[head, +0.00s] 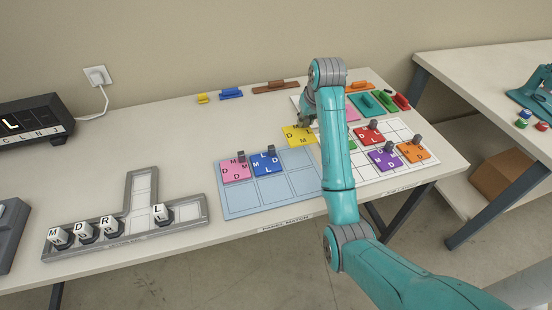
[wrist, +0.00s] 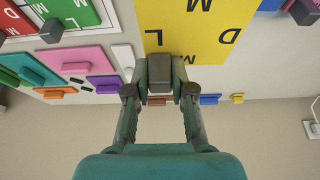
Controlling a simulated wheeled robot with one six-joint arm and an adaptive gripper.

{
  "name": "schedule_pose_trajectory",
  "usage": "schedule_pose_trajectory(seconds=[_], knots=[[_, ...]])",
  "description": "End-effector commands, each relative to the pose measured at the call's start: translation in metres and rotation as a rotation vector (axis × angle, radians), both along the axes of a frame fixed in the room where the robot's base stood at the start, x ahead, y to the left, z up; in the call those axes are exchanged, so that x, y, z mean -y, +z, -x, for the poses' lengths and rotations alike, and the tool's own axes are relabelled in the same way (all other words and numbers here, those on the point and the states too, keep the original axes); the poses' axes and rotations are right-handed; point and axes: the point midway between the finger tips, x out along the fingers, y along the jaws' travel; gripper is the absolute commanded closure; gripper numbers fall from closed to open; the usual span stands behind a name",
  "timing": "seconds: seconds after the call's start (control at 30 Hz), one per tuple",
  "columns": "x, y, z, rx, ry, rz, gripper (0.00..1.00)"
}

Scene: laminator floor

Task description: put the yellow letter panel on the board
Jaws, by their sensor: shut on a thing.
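The yellow letter panel (head: 297,135) is above the back edge of the light blue board (head: 240,206), toward its right side; I cannot tell whether it touches. My gripper (wrist: 158,88) is shut on the dark knob of the yellow panel, which fills the upper middle of the wrist view (wrist: 195,30). In the head view my arm hides part of the gripper and the board's right side. The pink panel (head: 235,173) and the blue panel (head: 267,165) sit side by side in the board's back row. Its front-row cells show bare.
A white grid board (head: 405,132) to the right bears red (head: 368,137), purple (head: 381,160) and orange (head: 411,153) panels. Several coloured pieces lie along the table's back edge. A grey T-shaped tray (head: 185,222) with letter blocks is at left.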

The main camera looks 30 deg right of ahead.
Motion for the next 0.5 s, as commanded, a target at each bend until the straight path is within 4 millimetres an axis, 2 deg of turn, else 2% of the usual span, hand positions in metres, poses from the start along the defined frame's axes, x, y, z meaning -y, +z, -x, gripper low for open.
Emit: schedule_pose_trajectory(seconds=[0.3, 0.5], knots=[[0.001, -0.049, 0.0, -0.003, -0.006, -0.001, 1.0], [0.001, -0.064, 0.0, -0.001, -0.006, -0.001, 1.0]])
